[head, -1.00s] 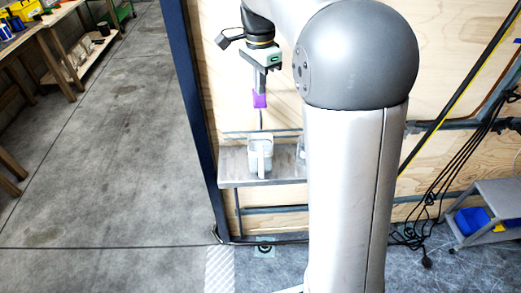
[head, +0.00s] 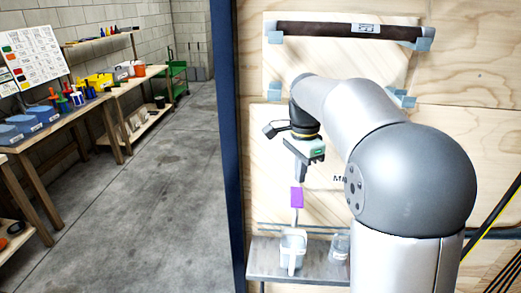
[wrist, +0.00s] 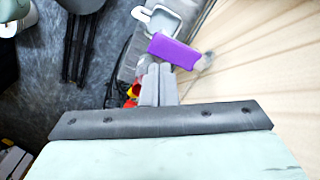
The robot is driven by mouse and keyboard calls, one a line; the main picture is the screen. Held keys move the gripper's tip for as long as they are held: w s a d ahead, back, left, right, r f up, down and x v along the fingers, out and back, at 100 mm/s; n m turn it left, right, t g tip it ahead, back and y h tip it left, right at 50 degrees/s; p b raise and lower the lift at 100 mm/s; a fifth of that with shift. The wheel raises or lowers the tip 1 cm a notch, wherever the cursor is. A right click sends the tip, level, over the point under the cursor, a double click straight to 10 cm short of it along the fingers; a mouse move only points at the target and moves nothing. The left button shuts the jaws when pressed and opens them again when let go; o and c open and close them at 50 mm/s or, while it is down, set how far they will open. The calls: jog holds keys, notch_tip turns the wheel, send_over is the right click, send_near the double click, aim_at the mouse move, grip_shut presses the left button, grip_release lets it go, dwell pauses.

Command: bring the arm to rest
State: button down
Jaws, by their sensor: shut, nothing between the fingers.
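My gripper (head: 299,179) hangs fingers-down from my arm in the head view, in front of the plywood wall. In the wrist view its two fingers (wrist: 158,70) lie side by side, shut and empty. A purple block-like piece (head: 297,197) shows just below the fingertips in the head view, with a pale thin part under it. In the wrist view the purple piece (wrist: 174,51) lies just beyond the fingertips. I cannot tell what supports it. My arm reaches left from its large grey joint.
A grey shelf (head: 262,262) below holds a pale handled container (head: 293,246) and a clear jar (head: 339,246). A dark filter tube (head: 342,30) is mounted high on the wall. A blue post (head: 229,130) stands left of it. The floor (head: 170,200) farther left is open, beside workbenches.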

jog(key=s+f+n, duration=0.4)
jog(key=s, duration=0.5)
jog(key=s+f+n, duration=0.4)
jog(key=s+n, duration=0.1)
jog(key=s, duration=0.4)
jog(key=s+f+n, duration=0.4)
jog(key=s, duration=0.5)
jog(key=shift+s+n+t, duration=0.3)
jog(key=shift+n, duration=0.1)
